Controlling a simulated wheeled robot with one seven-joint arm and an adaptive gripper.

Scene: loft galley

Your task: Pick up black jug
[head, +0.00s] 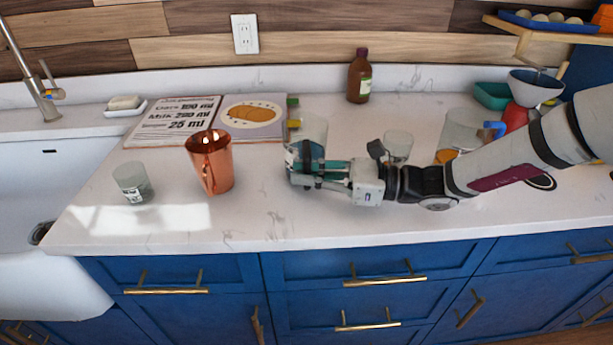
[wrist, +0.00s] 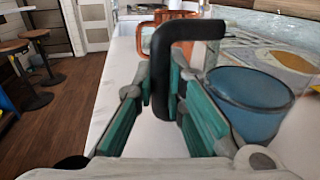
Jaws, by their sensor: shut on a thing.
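My gripper (wrist: 168,118) is shut on this handle. A bluish see-through vessel (wrist: 250,105), seemingly the jug's body, is right of the fingers. My gripper hides the jug's lower part in the head view, so I cannot tell whether its base touches the counter.
A copper mug (head: 211,165) and a clear glass (head: 133,183) stand to the left. A recipe board (head: 170,128) lies behind. A brown bottle (head: 359,78) is at the back. Clear vessels (head: 398,147) (head: 459,130) stand right. The front counter strip is clear.

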